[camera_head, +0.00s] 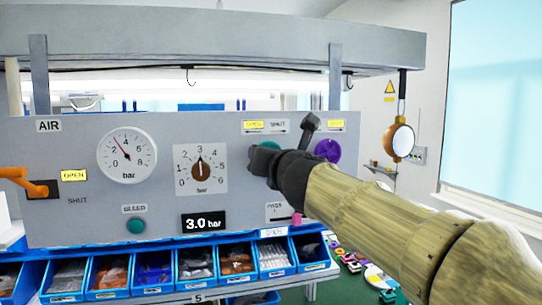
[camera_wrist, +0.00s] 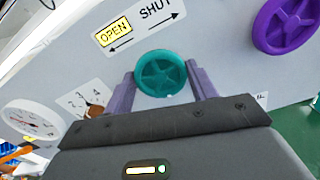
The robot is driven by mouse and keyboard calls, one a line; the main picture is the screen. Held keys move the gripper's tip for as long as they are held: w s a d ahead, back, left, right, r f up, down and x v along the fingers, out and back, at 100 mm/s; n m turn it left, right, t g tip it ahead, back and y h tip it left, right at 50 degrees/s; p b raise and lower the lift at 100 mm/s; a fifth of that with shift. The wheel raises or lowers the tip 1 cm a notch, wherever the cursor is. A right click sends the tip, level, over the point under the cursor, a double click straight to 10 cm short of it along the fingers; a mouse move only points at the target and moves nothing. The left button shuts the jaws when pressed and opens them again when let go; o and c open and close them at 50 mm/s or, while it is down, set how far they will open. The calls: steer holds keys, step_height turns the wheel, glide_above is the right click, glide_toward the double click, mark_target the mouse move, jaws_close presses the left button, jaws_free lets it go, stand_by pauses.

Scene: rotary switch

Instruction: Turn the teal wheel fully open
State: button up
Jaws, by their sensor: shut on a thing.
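The teal wheel (camera_wrist: 160,73) is a round, spoked handwheel on the grey panel. In the wrist view it sits between the two purple-grey fingers of my gripper (camera_wrist: 161,84), which is shut on its rim from both sides. In the head view only part of the teal wheel (camera_head: 268,147) shows past my gripper (camera_head: 262,162). Above the wheel is a label (camera_wrist: 137,27) with OPEN in yellow and SHUT in white, with arrows pointing both ways. The wheel's turn angle cannot be told.
A purple wheel (camera_head: 327,150) is close on the right. A black lever (camera_head: 309,126) stands above my wrist. A gauge (camera_head: 127,155), a dial (camera_head: 200,168) and an orange lever (camera_head: 26,183) are to the left. Blue bins (camera_head: 153,275) line the shelf below.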

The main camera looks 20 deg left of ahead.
steer(key=shift+f+n, duration=0.2)
steer(key=shift+n, duration=0.1)
steer(key=o, duration=1)
steer(key=shift+r, duration=0.1)
steer(key=shift+d, duration=0.1)
